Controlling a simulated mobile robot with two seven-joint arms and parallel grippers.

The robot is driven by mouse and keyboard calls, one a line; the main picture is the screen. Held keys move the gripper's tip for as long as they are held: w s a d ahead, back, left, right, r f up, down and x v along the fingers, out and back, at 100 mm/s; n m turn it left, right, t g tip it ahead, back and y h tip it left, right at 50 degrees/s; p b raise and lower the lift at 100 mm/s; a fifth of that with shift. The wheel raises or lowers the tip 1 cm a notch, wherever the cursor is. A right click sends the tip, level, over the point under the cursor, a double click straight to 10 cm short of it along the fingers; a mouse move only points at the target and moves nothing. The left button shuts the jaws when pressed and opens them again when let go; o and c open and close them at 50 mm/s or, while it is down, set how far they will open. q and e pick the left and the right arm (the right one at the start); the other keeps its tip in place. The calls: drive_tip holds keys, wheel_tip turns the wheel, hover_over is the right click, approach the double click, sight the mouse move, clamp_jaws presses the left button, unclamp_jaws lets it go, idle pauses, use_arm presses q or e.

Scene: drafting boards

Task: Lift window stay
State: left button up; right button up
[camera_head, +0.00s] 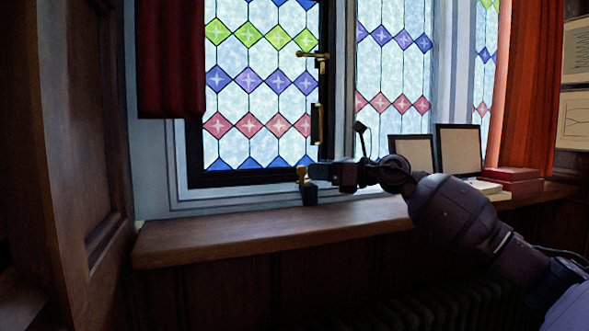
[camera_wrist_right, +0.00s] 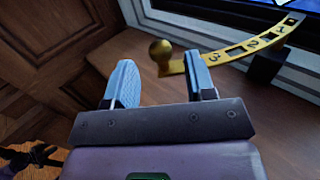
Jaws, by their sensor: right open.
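The window stay (camera_wrist_right: 232,54) is a curved brass bar with square holes and numbers in the right wrist view. Its round brass knob (camera_wrist_right: 160,52) is at the left end. The knob also shows in the head view (camera_head: 302,174), above the sill. My right gripper (camera_wrist_right: 162,82) is open, its two pale blue fingers apart. In the wrist view the knob appears between the fingertips, and the right finger overlaps the bar near it. I cannot tell whether they touch. The right gripper (camera_head: 310,186) is at the knob in the head view. My left gripper is not in view.
A black block (camera_wrist_right: 266,66) stands under the bar. The wooden sill (camera_head: 260,228) is mostly clear on the left. The dark-framed stained-glass window (camera_head: 262,178) has a brass handle (camera_head: 312,55).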

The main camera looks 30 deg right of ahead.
drive_tip(key=x, duration=0.6)
drive_tip(key=shift+w+a, duration=0.2)
drive_tip(key=shift+w, duration=0.1)
clamp_jaws()
